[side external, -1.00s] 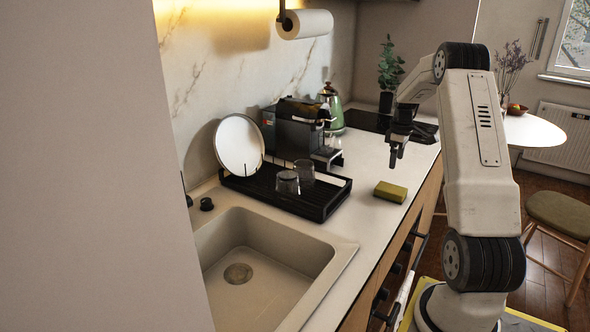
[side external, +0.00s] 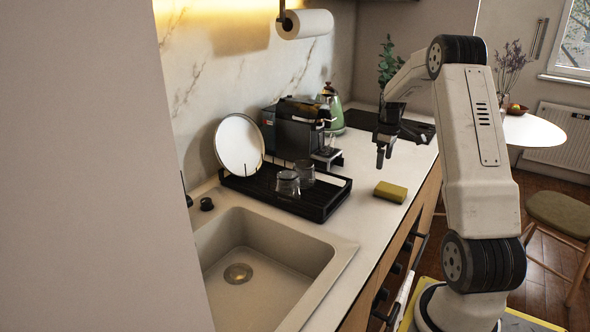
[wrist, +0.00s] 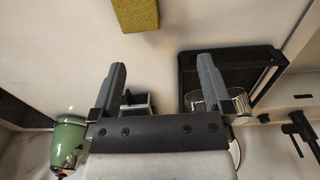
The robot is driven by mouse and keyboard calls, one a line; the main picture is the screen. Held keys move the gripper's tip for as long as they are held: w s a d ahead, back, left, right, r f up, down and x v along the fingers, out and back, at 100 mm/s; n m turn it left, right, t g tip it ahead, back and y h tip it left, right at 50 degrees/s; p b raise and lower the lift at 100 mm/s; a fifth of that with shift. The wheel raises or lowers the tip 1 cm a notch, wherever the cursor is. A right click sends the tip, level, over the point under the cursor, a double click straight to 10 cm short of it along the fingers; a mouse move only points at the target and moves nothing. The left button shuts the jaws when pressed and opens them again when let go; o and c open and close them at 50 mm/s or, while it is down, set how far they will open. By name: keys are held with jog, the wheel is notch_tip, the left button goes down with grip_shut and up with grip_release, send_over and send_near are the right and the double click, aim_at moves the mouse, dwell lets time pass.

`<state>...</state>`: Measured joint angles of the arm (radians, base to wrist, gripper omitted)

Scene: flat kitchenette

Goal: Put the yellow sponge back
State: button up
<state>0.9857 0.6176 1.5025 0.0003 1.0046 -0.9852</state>
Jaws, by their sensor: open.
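The yellow sponge (side external: 390,192) lies flat on the pale countertop, right of the black drying rack. It also shows at the top edge of the wrist view (wrist: 136,13), partly cut off. My gripper (side external: 383,161) is above the counter, higher than the sponge and a little behind it, pointing down. In the wrist view my gripper's two fingers (wrist: 162,72) are spread wide with nothing between them. The sponge is beyond the fingertips and not touched.
The black drying rack (side external: 322,212) holds glasses (side external: 288,183) and a white plate (side external: 239,145). A beige sink (side external: 290,243) is in front of it. A coffee machine (side external: 291,135) and a green kettle (side external: 333,108) stand behind. The counter around the sponge is clear.

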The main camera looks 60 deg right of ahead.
jog(key=w+a+t, duration=0.1)
jog(key=w+a, duration=0.3)
jog(key=a, duration=0.7)
jog(key=w+a, duration=0.4)
jog(key=a, duration=0.7)
jog(key=s+a+f, duration=0.1)
jog(key=s+a, duration=0.1)
jog(key=a, duration=0.5)
jog(key=s+a+f+t, duration=0.1)
jog(key=s+a, duration=0.2)
jog(key=a, duration=0.4)
jog(key=s+a+f, duration=0.1)
jog(key=s+a, duration=0.2)
jog(key=a, duration=0.4)
jog(key=shift+s+f, duration=0.25)
jog(key=shift+f, duration=0.1)
